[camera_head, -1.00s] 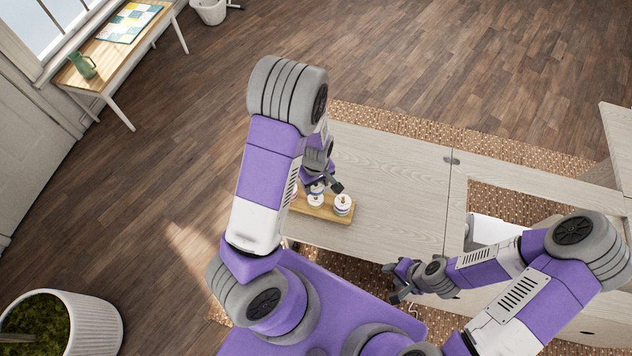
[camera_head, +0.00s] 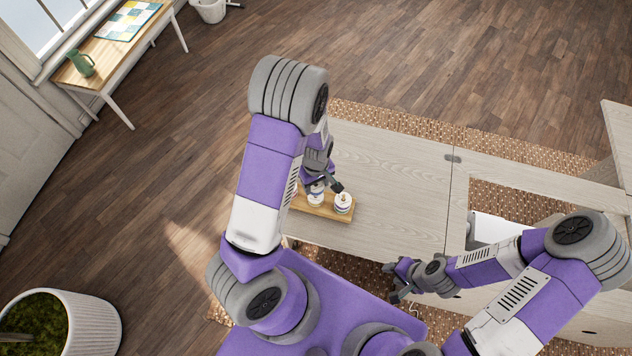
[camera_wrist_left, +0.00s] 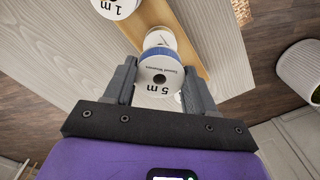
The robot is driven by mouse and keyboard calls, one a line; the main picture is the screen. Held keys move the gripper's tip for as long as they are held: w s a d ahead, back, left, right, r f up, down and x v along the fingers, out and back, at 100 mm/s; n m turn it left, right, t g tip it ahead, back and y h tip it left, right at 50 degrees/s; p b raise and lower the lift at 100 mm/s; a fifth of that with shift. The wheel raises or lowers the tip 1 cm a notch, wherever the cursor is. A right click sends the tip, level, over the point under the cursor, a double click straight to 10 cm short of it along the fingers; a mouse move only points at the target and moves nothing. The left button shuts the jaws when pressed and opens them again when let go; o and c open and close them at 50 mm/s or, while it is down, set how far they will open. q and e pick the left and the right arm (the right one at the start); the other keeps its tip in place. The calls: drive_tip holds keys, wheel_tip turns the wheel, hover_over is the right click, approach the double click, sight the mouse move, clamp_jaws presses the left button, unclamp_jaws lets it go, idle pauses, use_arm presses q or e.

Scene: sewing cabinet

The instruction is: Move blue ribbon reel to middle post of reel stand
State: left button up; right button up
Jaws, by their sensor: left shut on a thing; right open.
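In the left wrist view, my left gripper (camera_wrist_left: 158,88) is shut on the blue ribbon reel (camera_wrist_left: 161,78), a white-flanged reel marked "5 m" with a blue band at its rim. The wooden reel stand (camera_wrist_left: 186,38) lies below and beyond it. Another white reel (camera_wrist_left: 160,40) shows just past the held one. In the head view, my left gripper (camera_head: 326,186) is over the stand (camera_head: 327,213), partly hiding it and its middle. I cannot tell whether the held reel is around a post. My right gripper (camera_head: 395,282) is open and empty, low at the cabinet's front.
A white reel (camera_head: 343,203) stands at the stand's right end. A reel marked "1 m" (camera_wrist_left: 115,6) is at the top of the left wrist view. The pale cabinet top (camera_head: 390,185) is clear right of the stand. An opening with a white object (camera_head: 492,230) lies further right.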

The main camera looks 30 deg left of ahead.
use_arm(q)
drive_tip(key=shift+f+b, duration=0.65)
drive_tip(key=shift+f, duration=0.2)
drive_tip(key=o, duration=1.1)
wheel_tip(320, 180, up, 8)
drive_tip(key=shift+f+p, duration=0.15)
drive_tip(key=shift+p, duration=0.7)
